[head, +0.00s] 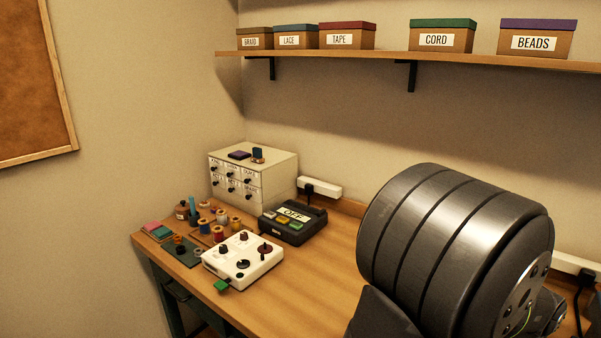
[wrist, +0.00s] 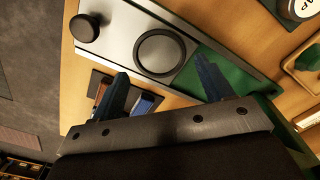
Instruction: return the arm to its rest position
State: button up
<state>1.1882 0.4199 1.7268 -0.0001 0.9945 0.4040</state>
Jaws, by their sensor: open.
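My gripper (wrist: 163,82) shows in the wrist view with its two dark blue fingers spread apart and nothing between them. It points toward a silver-grey panel (wrist: 122,35) with a black knob (wrist: 85,28) and a dark round ring (wrist: 160,52). A green surface (wrist: 215,65) adjoins the panel. I cannot tell the height of the fingers above these things. In the head view a large dark ribbed part of my arm fills the lower right; the gripper does not show there.
On the wooden table (head: 325,268) stand a white box with knobs (head: 242,255), a dark device reading OFF (head: 293,222), several thread spools (head: 218,233) and a drawer cabinet (head: 235,187). A shelf (head: 440,60) above holds labelled boxes. Bare wood lies right of the white box.

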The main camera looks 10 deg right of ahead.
jog(key=shift+s+r, duration=0.3)
jog(key=shift+r, duration=0.15)
jog(key=s+a+r, duration=0.1)
jog(key=s+r, duration=0.6)
jog(key=s, duration=0.4)
jog(key=w+a+n, duration=0.1)
jog(key=w+a, duration=0.2)
jog(key=a, duration=0.2)
jog(key=shift+w+f+n, duration=0.2)
jog(key=shift+w+n, duration=0.2)
